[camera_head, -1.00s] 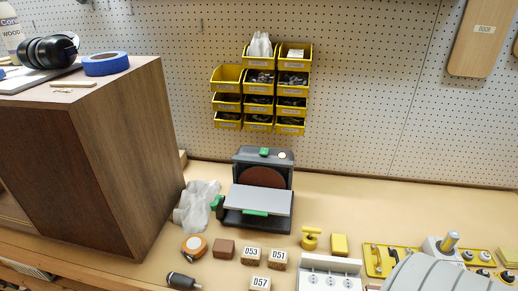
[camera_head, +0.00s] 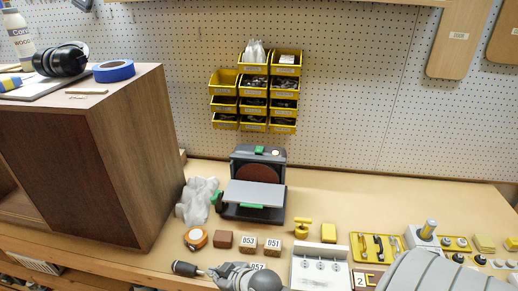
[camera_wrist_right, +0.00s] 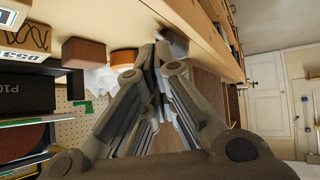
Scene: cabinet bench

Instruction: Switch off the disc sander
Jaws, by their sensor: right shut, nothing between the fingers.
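The disc sander (camera_head: 240,212) stands on the bench against the pegboard, with a dark housing, a brown disc and a grey table in front. A green part (camera_head: 258,150) and a small pale round part (camera_head: 276,153) sit on its top; more green parts show at its front and left side. Part of the sander shows sideways at the left of the right wrist view (camera_wrist_right: 22,128). My right gripper (camera_head: 220,275) is shut and empty near the bench's front edge, in front of the sander and apart from it. In the wrist view its fingertips (camera_wrist_right: 160,62) come together. My left gripper is not in view.
A white switch panel (camera_head: 320,268) lies right of my gripper.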

